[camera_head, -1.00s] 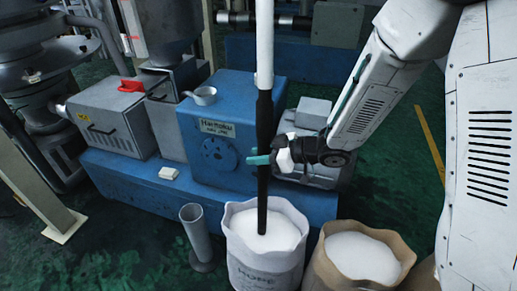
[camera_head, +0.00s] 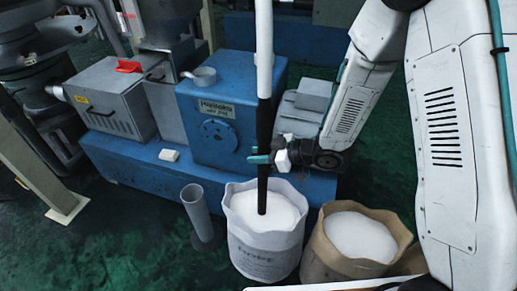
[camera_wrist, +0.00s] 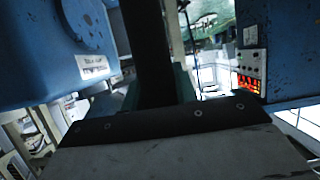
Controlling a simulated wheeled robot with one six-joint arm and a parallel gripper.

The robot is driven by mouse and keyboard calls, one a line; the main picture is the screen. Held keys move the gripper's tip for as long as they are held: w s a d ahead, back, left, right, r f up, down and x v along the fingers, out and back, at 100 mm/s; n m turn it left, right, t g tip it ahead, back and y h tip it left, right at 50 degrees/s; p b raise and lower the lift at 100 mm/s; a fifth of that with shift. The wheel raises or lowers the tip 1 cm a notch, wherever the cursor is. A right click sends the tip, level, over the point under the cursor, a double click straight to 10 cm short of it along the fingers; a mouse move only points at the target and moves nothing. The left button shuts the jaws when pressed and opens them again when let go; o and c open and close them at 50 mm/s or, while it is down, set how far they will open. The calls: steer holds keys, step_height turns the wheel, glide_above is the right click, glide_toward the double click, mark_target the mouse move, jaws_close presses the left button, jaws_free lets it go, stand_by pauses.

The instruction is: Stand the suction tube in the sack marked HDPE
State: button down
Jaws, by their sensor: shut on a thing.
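The suction tube (camera_head: 264,130) is long and upright, with a white upper part and a black lower part. My gripper (camera_head: 258,157) is shut on the black part, its teal fingers around it. In the wrist view the black tube (camera_wrist: 150,50) stands between the fingers. The tube's lower end meets the white fill of the pale grey sack (camera_head: 265,255), inside its rim; the very tip seems sunk in the fill. The sack's print is blurred now; it reads like HDPE in the earlier view.
A tan sack (camera_head: 345,262) with white fill stands close to the right. A grey upright pipe holder (camera_head: 197,215) stands left of the pale sack. A blue machine (camera_head: 225,120) on a blue base is right behind. Green floor is open at the front left.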

steer(key=shift+f, duration=6.75)
steer(key=c, duration=1)
jaws_free()
glide_toward(259, 182)
step_height(259, 182, down, 3)
steer(key=w+a, duration=0.2)
steer(key=shift+w, duration=0.1)
